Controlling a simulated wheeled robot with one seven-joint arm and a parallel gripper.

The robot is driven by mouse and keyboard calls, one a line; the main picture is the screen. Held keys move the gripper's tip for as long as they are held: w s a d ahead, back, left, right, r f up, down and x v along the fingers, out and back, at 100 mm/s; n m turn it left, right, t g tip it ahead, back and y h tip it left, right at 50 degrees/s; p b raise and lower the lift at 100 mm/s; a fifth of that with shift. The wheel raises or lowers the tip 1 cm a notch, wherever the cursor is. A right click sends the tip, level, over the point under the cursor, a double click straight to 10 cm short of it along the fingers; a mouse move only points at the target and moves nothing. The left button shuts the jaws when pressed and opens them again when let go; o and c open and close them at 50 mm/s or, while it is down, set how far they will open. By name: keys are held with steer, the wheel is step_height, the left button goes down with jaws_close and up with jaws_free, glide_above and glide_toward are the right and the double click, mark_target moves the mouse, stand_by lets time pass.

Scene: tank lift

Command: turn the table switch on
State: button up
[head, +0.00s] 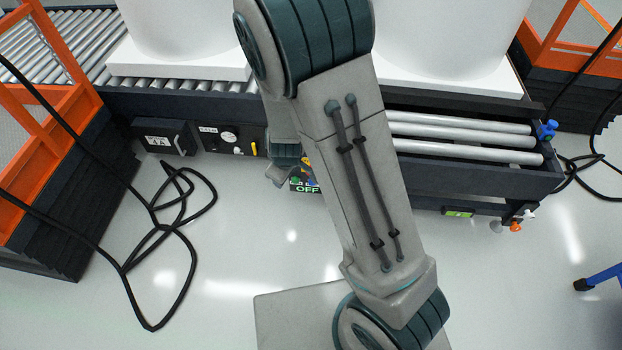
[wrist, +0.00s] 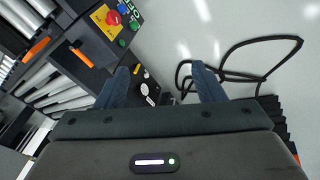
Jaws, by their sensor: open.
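The roller table's dark front (head: 110,106) holds a black panel (head: 206,152) with a white round dial, a small white knob and a yellow lever (head: 254,149). The lever also shows in the wrist view (wrist: 146,74), between my fingers but beyond them. A box with a red button (wrist: 113,18) on a yellow plate and blue and green buttons is at the wrist view's upper left. I cannot tell which control is the table switch. My gripper (wrist: 163,73) is open and empty, apart from the panel; my arm hides most of it in the head view.
White tanks (head: 180,30) stand on the rollers. Orange-framed lifts (head: 50,120) stand at left and right. A black cable (head: 160,240) loops over the floor at left. Blue (head: 547,130) and orange (head: 515,226) fittings stick out at the table's right end. The pale floor in front is mostly clear.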

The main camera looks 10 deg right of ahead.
steer(key=w+d+f+n+t+h+b, duration=0.1)
steer(key=d+f+n+t+h+b, duration=0.25)
steer(key=f, duration=0.55)
steer(key=w+d+f+n+t+h+b, duration=0.15)
steer(key=f+n+b, duration=0.25)
steer(key=f+n, duration=0.45)
steer(key=w+d+f+n+t+h+b, duration=0.1)
steer(key=f+n+t+h+b, duration=0.2)
steer(key=f, duration=0.8)
steer(key=w+d+n+t+y+b, duration=0.1)
steer(key=w+d+n+t+b, duration=0.1)
steer(key=w, duration=0.5)
steer(key=w+d+n+t+y+b, duration=0.1)
steer(key=w+n+t+b, duration=0.2)
steer(key=w+n, duration=0.3)
steer(key=shift+w+d+f+b, duration=0.3)
steer(key=shift+w+d+b, duration=0.1)
steer(key=shift+w+b, duration=0.3)
steer(key=shift+c, duration=0.3)
steer(key=c, duration=0.9)
